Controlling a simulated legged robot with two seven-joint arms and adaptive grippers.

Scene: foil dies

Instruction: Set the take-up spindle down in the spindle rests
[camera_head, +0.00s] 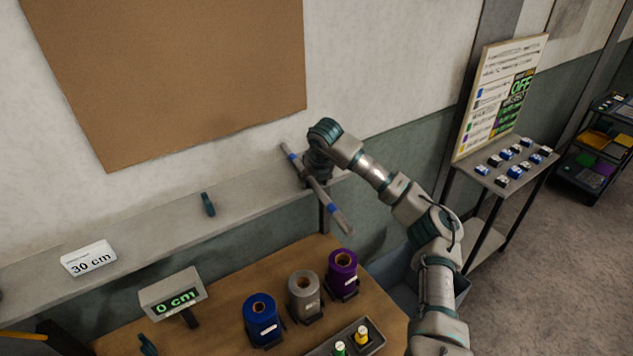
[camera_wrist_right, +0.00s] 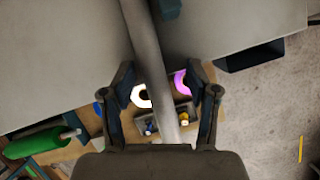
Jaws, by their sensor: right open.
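The take-up spindle (camera_head: 335,208), a grey rod with blue bands, lies slanted across the front of the wall shelf, its near end sticking out past the edge. My right gripper (camera_head: 317,180) is at the rod's middle, partly hidden by its own wrist. In the wrist view the rod (camera_wrist_right: 147,45) runs between the two spread fingers of the right gripper (camera_wrist_right: 163,92), with gaps on both sides. A small dark teal upright piece (camera_head: 208,204), perhaps a rest, stands on the shelf. I cannot tell what supports the rod. My left gripper is out of view.
The shelf (camera_head: 150,225) carries a "30 cm" card (camera_head: 89,258). Below, the wooden table (camera_head: 228,305) holds a "0 cm" display (camera_head: 173,293), blue (camera_head: 262,324), grey (camera_head: 304,300) and purple (camera_head: 342,278) rolls, and a small tray (camera_head: 378,345). A side table (camera_head: 500,182) stands right.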

